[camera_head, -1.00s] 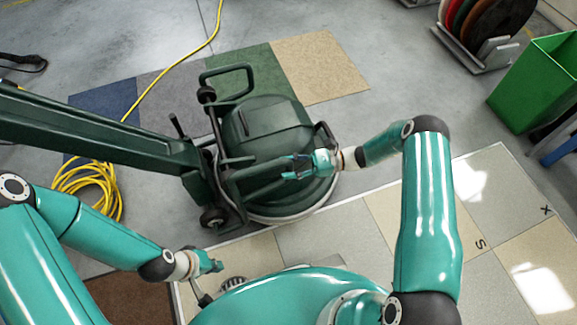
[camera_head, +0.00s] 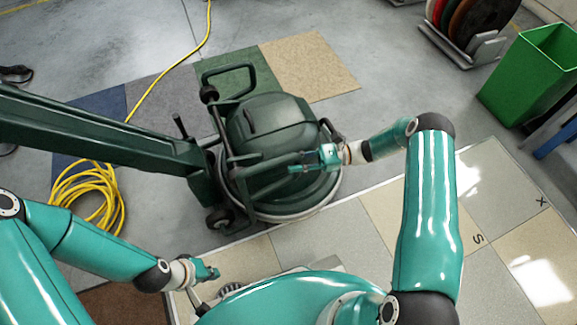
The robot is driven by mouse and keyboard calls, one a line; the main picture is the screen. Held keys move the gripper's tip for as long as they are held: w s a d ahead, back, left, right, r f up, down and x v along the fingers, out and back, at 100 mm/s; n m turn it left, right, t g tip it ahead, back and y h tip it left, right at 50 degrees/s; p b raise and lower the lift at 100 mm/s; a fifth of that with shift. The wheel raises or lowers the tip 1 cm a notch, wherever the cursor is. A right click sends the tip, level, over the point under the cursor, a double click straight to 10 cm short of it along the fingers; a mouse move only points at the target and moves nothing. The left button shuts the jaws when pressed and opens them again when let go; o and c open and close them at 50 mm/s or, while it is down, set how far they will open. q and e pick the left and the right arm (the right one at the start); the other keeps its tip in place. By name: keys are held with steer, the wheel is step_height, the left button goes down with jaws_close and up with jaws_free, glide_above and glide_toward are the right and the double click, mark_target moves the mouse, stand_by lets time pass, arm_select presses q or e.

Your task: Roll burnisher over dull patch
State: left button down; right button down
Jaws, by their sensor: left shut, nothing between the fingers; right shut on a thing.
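The burnisher (camera_head: 275,128) is a dark green floor machine with a round base, small wheels and a long handle column reaching to the left edge. Its base stands at the far edge of the glossy tiled floor (camera_head: 360,237), beside the carpet squares. My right gripper (camera_head: 304,164) is shut on a bar of the burnisher above its base; the fingers partly hide the bar. My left gripper (camera_head: 214,273) is shut and empty at the lower left, apart from the burnisher. I cannot make out the dull patch; white glare lies on some right-hand tiles, two marked S and X.
A yellow cord (camera_head: 88,204) lies coiled left of the burnisher and runs up the floor. A green bin (camera_head: 524,85) and a rack of round pads (camera_head: 463,48) stand at the upper right. Tiles right of my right arm are clear.

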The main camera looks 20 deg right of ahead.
steer(key=c, duration=1)
jaws_free()
steer(key=shift+s+a, duration=0.1)
steer(key=shift+a, duration=0.4)
steer(key=d, duration=0.4)
steer(key=s+d, duration=0.1)
steer(key=d, duration=0.3)
steer(key=s+d, duration=0.1)
steer(key=d, duration=0.3)
steer(key=shift+a, duration=0.1)
